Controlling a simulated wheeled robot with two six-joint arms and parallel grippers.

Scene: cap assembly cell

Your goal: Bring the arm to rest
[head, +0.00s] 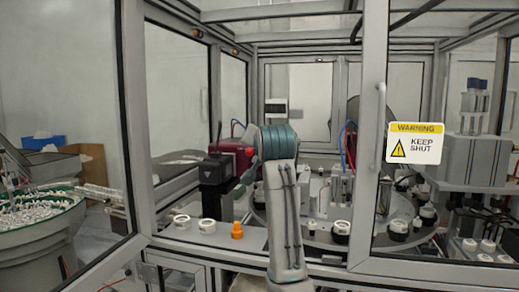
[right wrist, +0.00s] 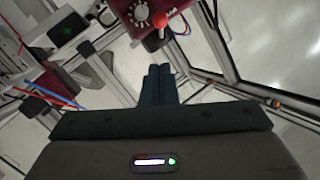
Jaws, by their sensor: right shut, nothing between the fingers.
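My right arm (head: 283,215) rises from the bottom middle of the head view, through the front opening of the cell, to a teal joint (head: 278,142). Its gripper is not clearly visible there. In the right wrist view my right gripper (right wrist: 160,69) has its two dark fingers side by side, shut and empty. Beyond the fingertips is a red box (right wrist: 140,14) with a dial and a red-knobbed lever (right wrist: 159,20); I cannot tell the exact gap. The red box also shows left of my arm in the head view (head: 232,152). My left gripper is in neither view.
Grey frame posts (head: 137,120) and a door with a warning sign (head: 414,144) flank the opening. An orange part (head: 237,230) and white-topped pieces (head: 207,226) stand on the front ledge. A round table (head: 315,240) lies behind the arm. A bowl of small white parts (head: 38,212) is at left.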

